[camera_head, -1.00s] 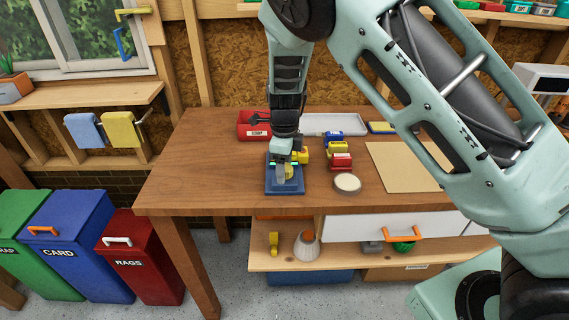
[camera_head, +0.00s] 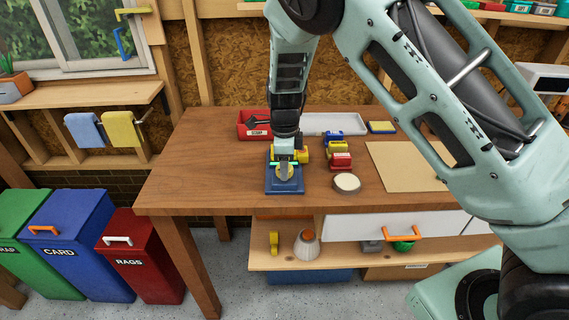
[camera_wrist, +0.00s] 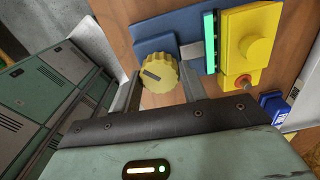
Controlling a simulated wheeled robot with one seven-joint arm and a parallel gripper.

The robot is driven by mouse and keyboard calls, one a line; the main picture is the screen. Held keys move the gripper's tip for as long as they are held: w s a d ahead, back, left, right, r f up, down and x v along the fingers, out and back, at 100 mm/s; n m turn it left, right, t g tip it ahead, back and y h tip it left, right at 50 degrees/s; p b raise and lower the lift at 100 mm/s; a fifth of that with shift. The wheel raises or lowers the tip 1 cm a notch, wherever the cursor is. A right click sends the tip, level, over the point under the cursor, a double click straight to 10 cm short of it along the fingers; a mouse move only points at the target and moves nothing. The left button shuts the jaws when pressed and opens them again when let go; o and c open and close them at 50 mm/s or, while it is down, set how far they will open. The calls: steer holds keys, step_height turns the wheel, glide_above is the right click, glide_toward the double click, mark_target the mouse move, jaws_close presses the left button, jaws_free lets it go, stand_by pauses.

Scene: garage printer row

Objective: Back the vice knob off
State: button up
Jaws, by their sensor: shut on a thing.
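The vice is a blue block on a flat blue base (camera_head: 285,188) on the wooden bench, below my arm. Its yellow ribbed knob (camera_wrist: 158,73) has a dark line across its face, which runs at a slant in the wrist view. My gripper (camera_head: 284,172) reaches down to the vice, with one finger on each side of the knob, shut on it. In the head view the fingers hide much of the knob. A bright green strip (camera_wrist: 210,42) shows beside the vice's blue base in the wrist view.
Red, yellow and blue pieces (camera_head: 340,160) and a round pale disc (camera_head: 347,184) lie to the right. A red tray (camera_head: 254,124) is behind. The bench's left side is clear.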

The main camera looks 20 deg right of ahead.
steer(key=n, duration=0.3)
steer(key=shift+n, duration=0.3)
steer(key=n, duration=0.3)
steer(key=shift+n, duration=0.3)
steer(key=n, duration=0.3)
steer(key=shift+n, duration=0.4)
steer(key=n+b, duration=0.1)
steer(key=n, duration=0.2)
steer(key=shift+n, duration=0.3)
steer(key=n, duration=0.6)
steer(key=shift+w+b, duration=0.1)
steer(key=shift+b, duration=0.25)
steer(key=n, duration=0.6)
steer(key=shift+n, duration=0.3)
steer(key=o, duration=1)
